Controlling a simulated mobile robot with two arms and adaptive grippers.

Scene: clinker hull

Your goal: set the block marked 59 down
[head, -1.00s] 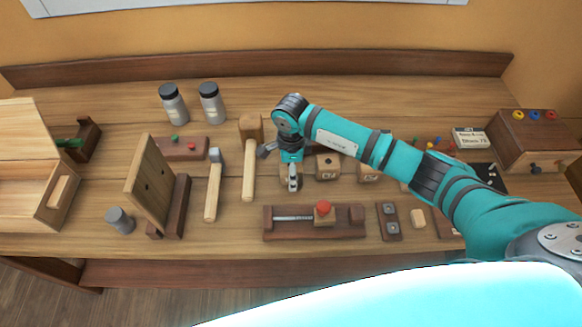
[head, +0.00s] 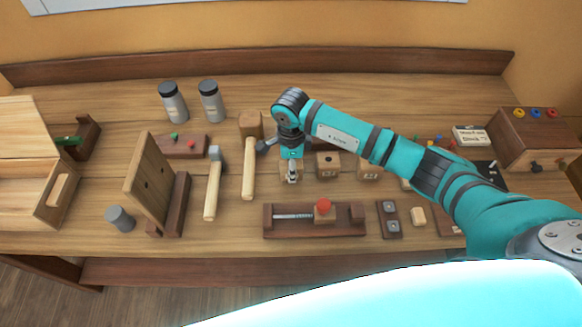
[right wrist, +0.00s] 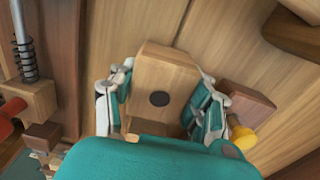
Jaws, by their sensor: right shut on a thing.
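My right gripper (head: 292,174) is shut on a small wooden block (right wrist: 166,72) over the middle of the bench. In the right wrist view the block sits between both fingers and shows a dark round spot on one face. No number can be read on it. In the head view the gripper and arm cover much of the held block. I cannot tell whether its underside touches the bench. My left gripper is not in view.
Similar wooden blocks (head: 328,165) stand just right of the gripper, partly behind my arm. A mallet (head: 249,165) lies to the left. A screw vise with a red knob (head: 323,206) lies in front. Bare bench top (head: 330,92) lies behind.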

